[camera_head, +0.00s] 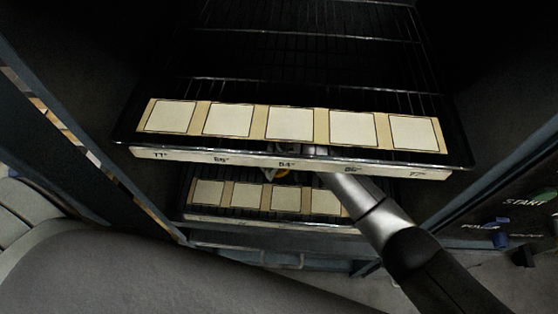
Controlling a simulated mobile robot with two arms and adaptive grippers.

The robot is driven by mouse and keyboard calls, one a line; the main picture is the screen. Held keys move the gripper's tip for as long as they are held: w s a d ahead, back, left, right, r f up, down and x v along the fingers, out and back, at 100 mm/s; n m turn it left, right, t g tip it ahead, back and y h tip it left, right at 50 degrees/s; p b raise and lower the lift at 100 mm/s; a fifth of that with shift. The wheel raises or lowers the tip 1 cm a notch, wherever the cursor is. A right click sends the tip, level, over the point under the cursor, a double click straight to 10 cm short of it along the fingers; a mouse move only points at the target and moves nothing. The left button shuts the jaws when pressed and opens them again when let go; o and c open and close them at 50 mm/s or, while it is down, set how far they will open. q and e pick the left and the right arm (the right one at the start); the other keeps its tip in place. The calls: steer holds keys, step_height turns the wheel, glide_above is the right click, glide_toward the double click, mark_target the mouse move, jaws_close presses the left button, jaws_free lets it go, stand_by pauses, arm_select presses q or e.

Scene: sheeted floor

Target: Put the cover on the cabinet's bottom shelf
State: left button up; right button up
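The cabinet stands open in front of me, with dark wire shelves inside. Its bottom shelf (262,219) shows low in the picture, with several pale squares on a tan strip. My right arm comes in from the lower right and passes under the upper shelf (292,158), above the bottom shelf. Only a small part of my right gripper (281,174) shows there, with a bit of yellow-orange; the upper shelf's front edge hides the rest, including the fingers' opening. I cannot make out the cover. My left gripper is not in view.
The upper shelf carries a row of pale squares and a labelled front strip, close above my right arm. Bare wire racks (300,80) lie farther back. A panel with START and POWER controls (502,226) is at the right. The cabinet's side frame (75,140) bounds the left.

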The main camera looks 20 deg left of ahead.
steer(key=o, duration=0.4)
steer(key=shift+c, duration=0.2)
steer(key=shift+r, duration=0.1)
steer(key=shift+r, duration=0.2)
steer(key=s+d, duration=0.2)
steer(key=d, duration=0.1)
steer(key=s+d, duration=0.2)
steer(key=d, duration=0.2)
steer(key=s+d+p, duration=0.1)
steer(key=s+d, duration=0.1)
steer(key=d, duration=0.1)
steer(key=shift+s+d+r, duration=0.25)
steer(key=shift+r, duration=0.1)
